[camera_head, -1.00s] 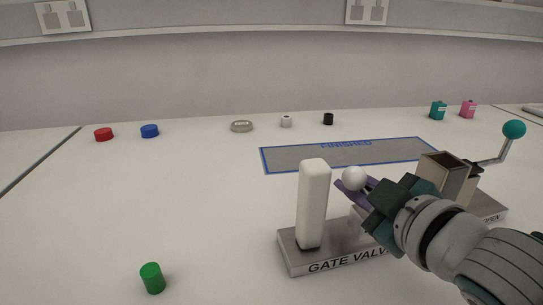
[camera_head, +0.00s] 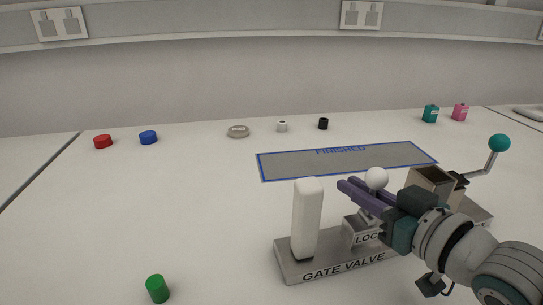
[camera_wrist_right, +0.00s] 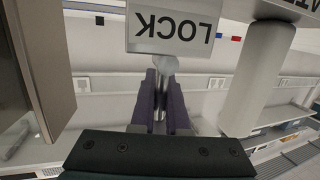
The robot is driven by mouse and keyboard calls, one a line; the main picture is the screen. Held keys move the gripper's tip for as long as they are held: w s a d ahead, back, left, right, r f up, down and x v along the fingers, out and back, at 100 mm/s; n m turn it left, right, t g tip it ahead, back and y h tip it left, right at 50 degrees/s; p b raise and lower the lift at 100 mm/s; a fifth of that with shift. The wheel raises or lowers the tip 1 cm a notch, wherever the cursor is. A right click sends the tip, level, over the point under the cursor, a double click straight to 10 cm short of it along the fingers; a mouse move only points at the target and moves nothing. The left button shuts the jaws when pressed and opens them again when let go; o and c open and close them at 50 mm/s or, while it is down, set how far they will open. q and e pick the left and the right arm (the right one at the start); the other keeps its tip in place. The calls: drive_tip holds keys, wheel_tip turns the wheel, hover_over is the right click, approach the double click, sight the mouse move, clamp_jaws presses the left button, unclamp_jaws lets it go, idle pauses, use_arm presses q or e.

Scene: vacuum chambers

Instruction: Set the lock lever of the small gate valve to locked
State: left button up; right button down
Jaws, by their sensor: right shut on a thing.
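The small gate valve is a grey metal base (camera_head: 300,268) labelled GATE VALVE, with a white upright post (camera_head: 307,220) at its left end. Beside the post is a small block marked LOCK (camera_head: 362,238), from which the lock lever with a white ball knob (camera_head: 376,178) rises. My right gripper (camera_head: 362,193) reaches in from the right, its purple fingers shut on the lever just below the knob. In the right wrist view, the lever's thin stem (camera_wrist_right: 160,98) is between the fingers, close to the LOCK block (camera_wrist_right: 175,28). My left gripper is not in view.
Right of the lock stand an open metal box (camera_head: 430,182) and a crank with a teal ball (camera_head: 499,143). A green cylinder (camera_head: 157,289) stands front left. Behind lies the blue-edged FINISHED area (camera_head: 345,163), empty. Several small parts line the back.

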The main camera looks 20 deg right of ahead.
idle(0.5)
drive_tip(key=c, duration=0.9)
unclamp_jaws()
drive_tip(key=shift+s, duration=0.25)
drive_tip(key=s, duration=0.3)
drive_tip(key=s+r+p, duration=0.1)
drive_tip(key=s, duration=0.5)
drive_tip(key=shift+s+d+r+p, duration=0.15)
drive_tip(key=shift+d+r+p, duration=0.15)
drive_tip(key=shift+p, duration=0.1)
